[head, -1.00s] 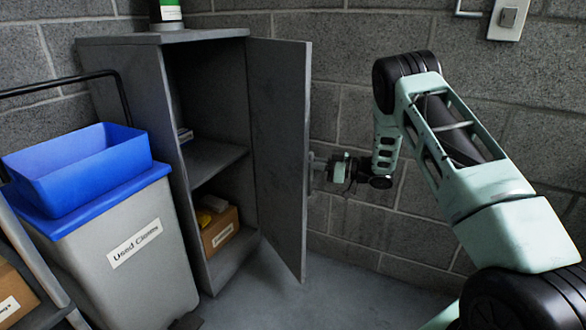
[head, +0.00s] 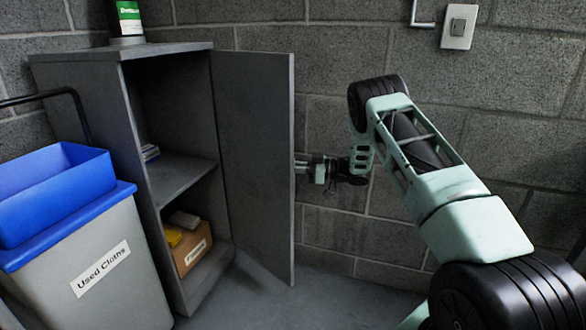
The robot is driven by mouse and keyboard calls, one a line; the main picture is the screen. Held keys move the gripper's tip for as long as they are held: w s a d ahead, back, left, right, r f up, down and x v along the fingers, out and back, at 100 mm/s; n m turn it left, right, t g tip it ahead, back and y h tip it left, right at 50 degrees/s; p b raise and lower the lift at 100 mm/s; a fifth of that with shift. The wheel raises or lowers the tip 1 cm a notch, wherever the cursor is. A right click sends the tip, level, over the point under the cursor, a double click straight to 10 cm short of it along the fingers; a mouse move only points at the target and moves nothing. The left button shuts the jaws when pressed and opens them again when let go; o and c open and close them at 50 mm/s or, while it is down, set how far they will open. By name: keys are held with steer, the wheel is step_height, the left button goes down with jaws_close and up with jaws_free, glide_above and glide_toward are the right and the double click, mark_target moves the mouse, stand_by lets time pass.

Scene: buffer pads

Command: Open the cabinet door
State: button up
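The grey cabinet (head: 82,58) stands against the block wall at the left of the middle. Its door (head: 255,165) stands wide open, hinged on the cabinet's right side, so the shelf and inside show. My gripper (head: 303,168) is at the door's free edge, on its outer side, at about mid-height. The fingertips are partly hidden by the door. I cannot tell whether they are shut on a handle, and no handle shows.
A small cardboard box (head: 196,252) and a shelf (head: 180,178) are inside. A green and white container (head: 127,20) stands on top. A light switch (head: 459,26) is on the wall.

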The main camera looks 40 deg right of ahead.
steer(key=p+v, duration=0.4)
steer(key=v, duration=1.3)
steer(key=shift+s, duration=0.15)
